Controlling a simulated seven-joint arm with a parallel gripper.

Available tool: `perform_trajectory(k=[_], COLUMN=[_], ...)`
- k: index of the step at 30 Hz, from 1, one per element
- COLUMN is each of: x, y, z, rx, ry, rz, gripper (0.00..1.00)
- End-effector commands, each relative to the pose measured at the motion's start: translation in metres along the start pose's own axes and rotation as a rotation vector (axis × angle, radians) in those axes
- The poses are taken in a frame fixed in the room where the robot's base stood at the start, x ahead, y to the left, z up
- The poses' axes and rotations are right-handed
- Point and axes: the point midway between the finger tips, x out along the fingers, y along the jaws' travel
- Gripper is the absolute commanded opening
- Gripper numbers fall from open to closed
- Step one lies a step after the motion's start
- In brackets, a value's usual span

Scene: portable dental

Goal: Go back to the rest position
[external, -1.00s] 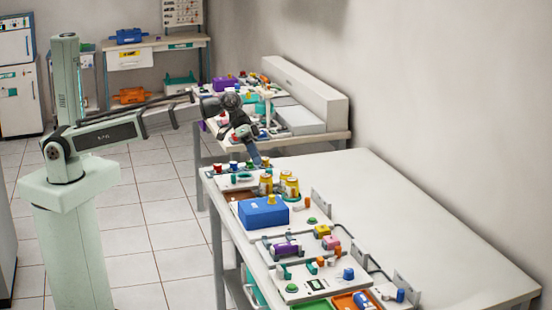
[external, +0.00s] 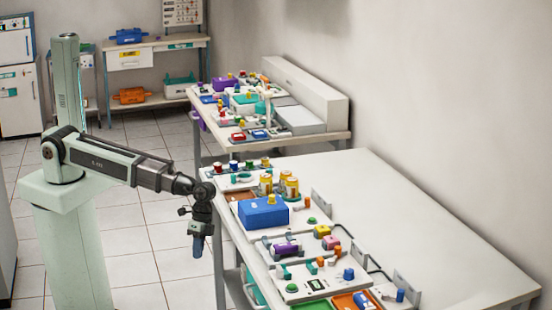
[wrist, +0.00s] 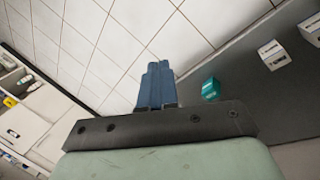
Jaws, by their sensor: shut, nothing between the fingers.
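My gripper (external: 197,246) hangs pointing down at the end of my folded arm, off the left side of the near workbench (external: 400,220). Its blue fingers are together and hold nothing. In the wrist view my gripper (wrist: 157,85) shows the blue fingers side by side, touching, over the tiled floor (wrist: 110,45). The gripper is apart from everything on the bench.
The near bench carries a blue box (external: 263,212), yellow-topped jars (external: 290,186) and several small coloured parts. A second bench (external: 310,138) stands behind it. A teal box (wrist: 211,89) shows in the wrist view.

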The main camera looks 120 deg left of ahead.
Motion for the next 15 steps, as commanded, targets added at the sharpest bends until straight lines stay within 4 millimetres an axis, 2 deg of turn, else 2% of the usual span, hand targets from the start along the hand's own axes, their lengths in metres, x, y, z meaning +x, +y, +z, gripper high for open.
perform_trajectory(k=[1, 3, 15], x=[0.017, 0.037, 0.138], y=[-0.002, -0.006, -0.027], z=[0.013, 0.026, 0.116], rx=[-0.006, -0.012, -0.038], ry=[-0.025, -0.052, -0.212], rz=[-0.009, -0.023, -0.109], gripper=[0.00, 0.00, 0.00])
